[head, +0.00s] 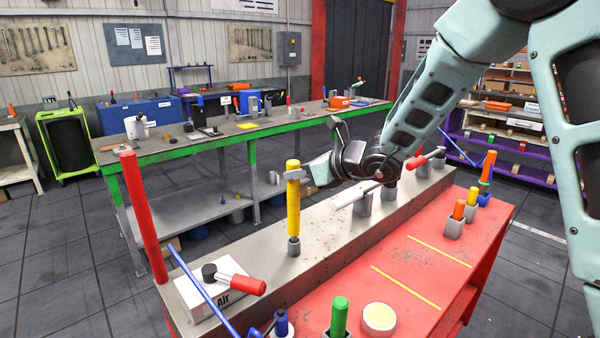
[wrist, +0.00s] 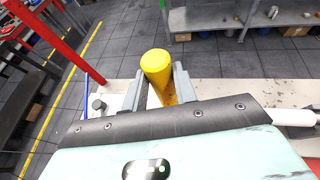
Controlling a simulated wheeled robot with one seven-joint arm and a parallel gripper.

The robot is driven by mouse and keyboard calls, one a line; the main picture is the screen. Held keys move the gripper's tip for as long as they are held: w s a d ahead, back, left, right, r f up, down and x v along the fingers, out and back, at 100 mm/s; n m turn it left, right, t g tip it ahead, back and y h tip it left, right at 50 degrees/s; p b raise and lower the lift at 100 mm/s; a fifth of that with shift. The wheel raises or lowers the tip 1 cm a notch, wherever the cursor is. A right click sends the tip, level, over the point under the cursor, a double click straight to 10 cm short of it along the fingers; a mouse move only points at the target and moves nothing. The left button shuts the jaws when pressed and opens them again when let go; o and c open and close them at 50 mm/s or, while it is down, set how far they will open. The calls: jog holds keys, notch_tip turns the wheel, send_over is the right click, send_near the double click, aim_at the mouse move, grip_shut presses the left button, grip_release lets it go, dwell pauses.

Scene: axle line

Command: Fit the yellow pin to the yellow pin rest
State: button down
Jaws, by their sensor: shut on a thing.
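The yellow pin (head: 293,205) stands upright above the grey steel beam in the head view. My gripper (head: 296,174) is shut on its upper part from the right. In the wrist view the yellow pin (wrist: 158,70) sits between the two grey fingers, its round top towards the camera. The pin's lower end meets a small grey socket (head: 293,246) on the beam. I cannot tell whether it is inside the socket or just on its rim. No yellow marking shows on this socket, so I cannot confirm it is the yellow pin rest.
A red post (head: 145,215) and a white box with a red-handled lever (head: 215,285) stand left of the pin. Several grey holders (head: 362,203) stand to the right on the beam. A green pin (head: 339,317) and an orange pin (head: 458,210) stand on the red bench (head: 420,285).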

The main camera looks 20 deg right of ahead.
jog(key=shift+f+b, duration=1.15)
jog(key=shift+b, duration=0.15)
jog(key=c, duration=1)
grip_release()
jog(key=shift+c, duration=0.2)
jog(key=shift+s+d, duration=0.1)
jog(key=b+v, duration=0.2)
jog(key=v, duration=1.5)
